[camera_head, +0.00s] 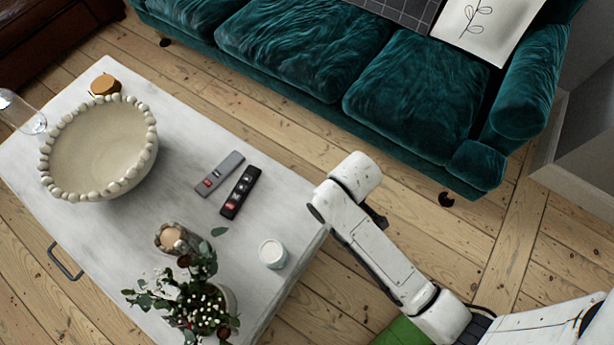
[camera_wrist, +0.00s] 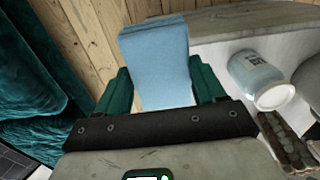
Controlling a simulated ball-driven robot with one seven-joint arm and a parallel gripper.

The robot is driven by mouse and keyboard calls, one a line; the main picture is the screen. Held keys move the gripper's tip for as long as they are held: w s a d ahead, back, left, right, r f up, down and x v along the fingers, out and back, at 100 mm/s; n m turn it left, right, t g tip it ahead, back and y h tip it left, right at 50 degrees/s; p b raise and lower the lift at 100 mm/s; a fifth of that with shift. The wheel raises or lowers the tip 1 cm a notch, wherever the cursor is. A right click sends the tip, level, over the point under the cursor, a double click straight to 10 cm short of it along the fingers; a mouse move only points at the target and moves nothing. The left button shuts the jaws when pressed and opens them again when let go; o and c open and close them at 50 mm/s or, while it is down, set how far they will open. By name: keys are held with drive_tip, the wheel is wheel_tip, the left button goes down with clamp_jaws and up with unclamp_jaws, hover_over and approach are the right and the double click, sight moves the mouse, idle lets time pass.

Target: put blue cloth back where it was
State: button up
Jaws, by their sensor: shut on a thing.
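In the wrist view, the blue cloth (camera_wrist: 158,62) is a folded light-blue piece between the green fingers of my gripper (camera_wrist: 162,90). The gripper is shut on it, and the cloth sticks out past the fingertips. Floorboards and the edge of the white table (camera_wrist: 235,22) show beyond it. In the head view, my arm reaches to the right end of the white table (camera_head: 100,232). There my arm hides the cloth and most of the gripper.
A teal sofa (camera_head: 400,95) stands behind. Bare floor (camera_head: 290,150) lies between sofa and table.

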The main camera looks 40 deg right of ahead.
drive_tip(key=w+a+f, duration=0.1)
drive_tip(key=w+f, duration=0.1)
drive_tip(key=w, duration=0.1)
drive_tip(key=w+a+f+b, duration=0.1)
drive_tip(key=w+f, duration=0.2)
drive_tip(key=w+a+f+b, duration=0.1)
drive_tip(key=w+f, duration=0.1)
drive_tip(key=w, duration=0.1)
drive_tip(key=shift+w+a+f, duration=0.1)
drive_tip(key=shift+w+f, duration=0.1)
drive_tip(key=shift+f, duration=0.2)
drive_tip(key=shift+w+f+b, duration=0.2)
drive_tip(key=shift+f+b, duration=0.4)
drive_tip(key=shift+f, duration=1.2)
drive_tip(key=o, duration=0.9)
drive_tip(key=shift+o, duration=0.2)
drive_tip(key=shift+r, duration=0.1)
